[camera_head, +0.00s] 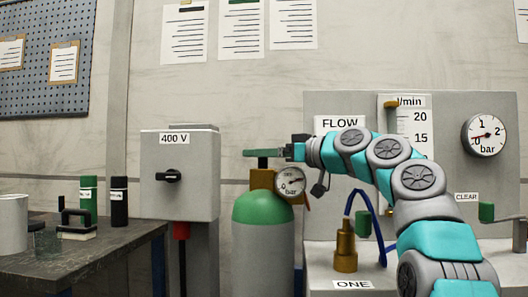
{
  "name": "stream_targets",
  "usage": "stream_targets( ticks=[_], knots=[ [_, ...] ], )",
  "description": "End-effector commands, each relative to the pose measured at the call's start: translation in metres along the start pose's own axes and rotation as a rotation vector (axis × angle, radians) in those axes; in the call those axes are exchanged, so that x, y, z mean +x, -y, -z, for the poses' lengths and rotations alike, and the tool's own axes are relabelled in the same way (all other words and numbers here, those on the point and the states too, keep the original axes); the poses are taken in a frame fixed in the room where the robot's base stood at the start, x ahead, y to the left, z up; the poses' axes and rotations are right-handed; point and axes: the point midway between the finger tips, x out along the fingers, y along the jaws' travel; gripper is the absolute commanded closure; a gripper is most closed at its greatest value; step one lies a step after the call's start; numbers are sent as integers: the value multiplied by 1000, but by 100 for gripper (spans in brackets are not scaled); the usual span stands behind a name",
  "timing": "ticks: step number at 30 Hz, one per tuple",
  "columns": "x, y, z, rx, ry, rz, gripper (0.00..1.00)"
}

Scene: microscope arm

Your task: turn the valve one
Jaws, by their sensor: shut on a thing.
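A green valve handle (264,153) sits on a brass valve body (262,180) on top of a grey gas cylinder with a green shoulder (263,208). My gripper (289,151) reaches in from the right and is shut on the right end of this handle. The fingertips are small here and partly merge with the handle. A round bar gauge (290,182) is fixed to the valve, just below my gripper. A label reading ONE (352,284) is on the bench front, below a brass fitting (345,247) with a blue hose.
A grey 400 V cabinet (179,185) stands left of the cylinder. A dark table (90,262) with bottles is at far left. A grey panel (455,130) with a FLOW scale and bar gauge (484,135) stands behind my arm. A green handle (486,212) is at right.

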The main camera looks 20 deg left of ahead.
Motion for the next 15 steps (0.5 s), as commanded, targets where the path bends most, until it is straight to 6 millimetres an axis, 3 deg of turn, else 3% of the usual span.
stream_targets(
  ticks=[15],
  knots=[
    [0,1,-2,-4,5,94,68]
  ],
)
